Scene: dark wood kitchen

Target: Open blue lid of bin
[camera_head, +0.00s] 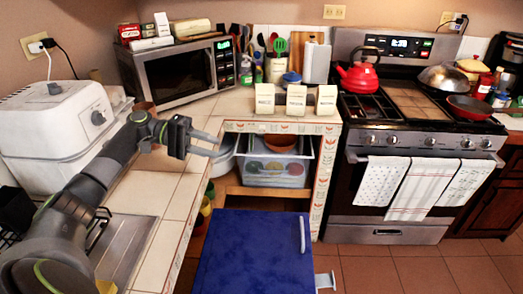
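The blue lid (250,252) is a large flat panel at the bottom centre of the head view, cut off by the lower edge. It looks closed, and the bin body under it is hidden. A white bar handle (302,235) is on the lid's right side. A pale grey piece (325,281) sticks out beyond the lid's lower right. My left gripper (213,145) is over the left counter's edge, above and left of the lid and well apart from it. Its two fingers are spread with nothing between them. My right gripper is out of view.
The tiled counter (178,195) runs along the left, under my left arm. An open shelf with a clear container (275,168) is behind the lid. The stove (420,150) stands at the right. Tiled floor (405,272) is clear right of the lid.

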